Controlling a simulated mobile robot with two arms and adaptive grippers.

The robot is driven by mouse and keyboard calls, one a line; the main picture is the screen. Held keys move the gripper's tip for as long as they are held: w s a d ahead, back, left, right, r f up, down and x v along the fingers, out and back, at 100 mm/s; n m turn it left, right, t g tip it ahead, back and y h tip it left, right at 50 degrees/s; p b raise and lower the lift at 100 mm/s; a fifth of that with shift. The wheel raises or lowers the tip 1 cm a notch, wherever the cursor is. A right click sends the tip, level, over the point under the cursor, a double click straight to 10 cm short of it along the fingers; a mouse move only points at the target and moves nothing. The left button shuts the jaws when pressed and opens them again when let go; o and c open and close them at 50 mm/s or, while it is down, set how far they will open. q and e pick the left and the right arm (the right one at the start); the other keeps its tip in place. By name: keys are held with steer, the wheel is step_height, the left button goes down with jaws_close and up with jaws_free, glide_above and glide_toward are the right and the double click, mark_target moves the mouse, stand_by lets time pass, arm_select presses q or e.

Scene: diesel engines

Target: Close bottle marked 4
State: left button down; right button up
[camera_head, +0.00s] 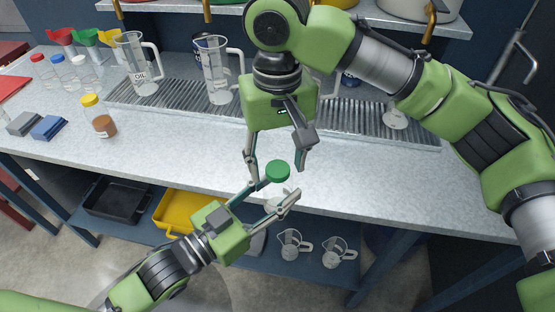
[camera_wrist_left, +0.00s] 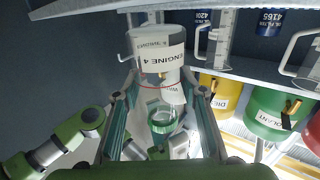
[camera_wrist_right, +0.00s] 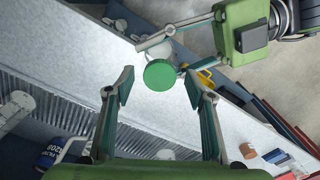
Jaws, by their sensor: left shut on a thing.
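A white bottle (camera_wrist_left: 158,50) labelled "ENGINE 4" is held by my left gripper (camera_head: 272,198), whose fingers are shut on it from both sides. In the head view it is just off the front edge of the workbench. A round green cap (camera_head: 277,171) is at the bottle's mouth, and it faces the right wrist camera (camera_wrist_right: 160,75). I cannot tell how tightly it sits. My right gripper (camera_head: 276,163) is open above it, pointing down. Its fingertips are on either side of the cap, with visible gaps. The cap hides much of the bottle in the right wrist view.
The workbench (camera_head: 190,150) is mostly clear at the front. A jug marked OIL (camera_head: 138,65) and another clear jug (camera_head: 217,75) stand on the ribbed tray. Several capped bottles are at the left, including a yellow-capped one (camera_head: 103,122). Measuring jugs (camera_head: 291,244) are on the lower shelf.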

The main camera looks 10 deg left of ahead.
steer(key=shift+r, duration=0.1)
steer(key=shift+r, duration=2.2)
steer(key=n, duration=0.2)
steer(key=r+n, duration=0.1)
steer(key=n, duration=0.1)
steer(key=shift+n, duration=0.3)
steer(key=n, duration=0.3)
steer(key=shift+r+n, duration=0.3)
steer(key=n, duration=0.2)
steer(key=r+n, duration=0.1)
steer(key=n, duration=0.1)
steer(key=shift+n, duration=0.4)
steer(key=n, duration=0.3)
steer(key=shift+r+n, duration=0.4)
